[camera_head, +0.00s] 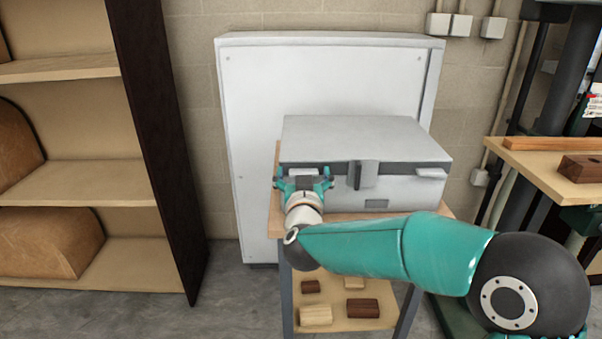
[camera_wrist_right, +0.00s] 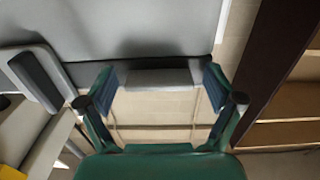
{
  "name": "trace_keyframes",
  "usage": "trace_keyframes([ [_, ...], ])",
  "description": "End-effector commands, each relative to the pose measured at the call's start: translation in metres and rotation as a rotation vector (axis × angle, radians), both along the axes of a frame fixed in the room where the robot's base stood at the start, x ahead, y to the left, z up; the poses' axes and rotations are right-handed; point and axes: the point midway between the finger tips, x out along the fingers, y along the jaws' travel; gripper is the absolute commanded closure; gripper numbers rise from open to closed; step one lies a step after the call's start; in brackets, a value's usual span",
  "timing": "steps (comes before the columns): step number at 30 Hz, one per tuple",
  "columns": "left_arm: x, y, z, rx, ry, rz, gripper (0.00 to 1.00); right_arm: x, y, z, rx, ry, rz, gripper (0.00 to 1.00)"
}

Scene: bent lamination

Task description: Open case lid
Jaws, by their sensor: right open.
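A grey case (camera_head: 345,140) sits on a small wooden-topped stand, its lid down and a dark band along the front seam. A handle-like block (camera_head: 366,175) is at the middle of its front, and a small pale latch-like piece (camera_head: 430,173) is at the right. My right gripper (camera_head: 305,181) is at the left part of the case front, open. In the right wrist view, a pale latch-like piece (camera_wrist_right: 158,77) lies between the spread fingers (camera_wrist_right: 160,88); I cannot tell whether they touch it. The case surface (camera_wrist_right: 130,30) fills the top there. My left gripper is out of view.
The stand (camera_head: 440,211) has a lower shelf with several wooden blocks (camera_head: 362,308). A tall white cabinet (camera_head: 260,100) is close behind the case. A wooden shelving unit (camera_head: 150,130) stands at the left, and a worktable (camera_head: 530,160) with wood pieces at the right.

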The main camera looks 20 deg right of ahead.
Motion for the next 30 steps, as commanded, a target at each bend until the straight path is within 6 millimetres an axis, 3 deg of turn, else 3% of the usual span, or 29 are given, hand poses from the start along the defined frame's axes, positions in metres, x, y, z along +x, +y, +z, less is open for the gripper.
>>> trace_keyframes([
  [10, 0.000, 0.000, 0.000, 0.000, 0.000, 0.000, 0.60, 0.003, -0.001, 0.000, 0.000, 0.000, -0.001, 0.10],
  [25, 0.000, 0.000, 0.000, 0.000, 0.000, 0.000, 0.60, 0.003, -0.002, 0.000, 0.000, -0.001, -0.002, 0.93],
  [26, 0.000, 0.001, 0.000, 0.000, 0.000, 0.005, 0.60, 0.004, 0.009, 0.000, -0.001, -0.002, 0.004, 0.96],
  [30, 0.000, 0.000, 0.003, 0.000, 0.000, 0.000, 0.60, 0.004, 0.002, 0.002, 0.001, 0.002, 0.002, 0.96],
])
